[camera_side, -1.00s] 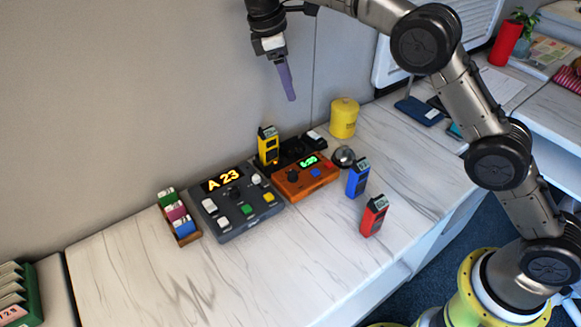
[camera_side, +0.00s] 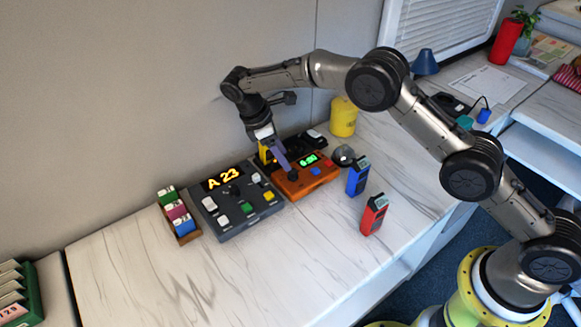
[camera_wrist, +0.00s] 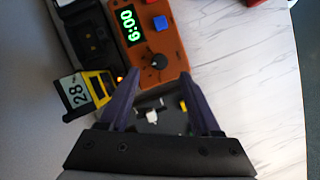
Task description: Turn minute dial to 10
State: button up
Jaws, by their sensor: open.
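The orange timer box (camera_side: 305,179) sits on the counter beside the dark console. It has a lit green display, which reads like 6:00 in the wrist view (camera_wrist: 129,24). A black dial (camera_wrist: 158,61) stands on its near end in the wrist view, with a blue button (camera_wrist: 160,24) and a red button further along. My gripper (camera_side: 288,173) is low over the dial end of the box. In the wrist view my gripper (camera_wrist: 161,77) is open, its two purple fingers apart on either side of the dial's line, the dial just beyond the tips. Contact cannot be told.
The dark console (camera_side: 240,207) with an "A 23" display lies left of the box. A yellow handset (camera_wrist: 85,92) stands close by, behind my fingers in the side view. Blue (camera_side: 358,176) and red (camera_side: 374,214) handsets stand to the right. The front counter is clear.

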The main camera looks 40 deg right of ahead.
aim_at(293, 171)
jog(key=x, duration=0.6)
grip_shut()
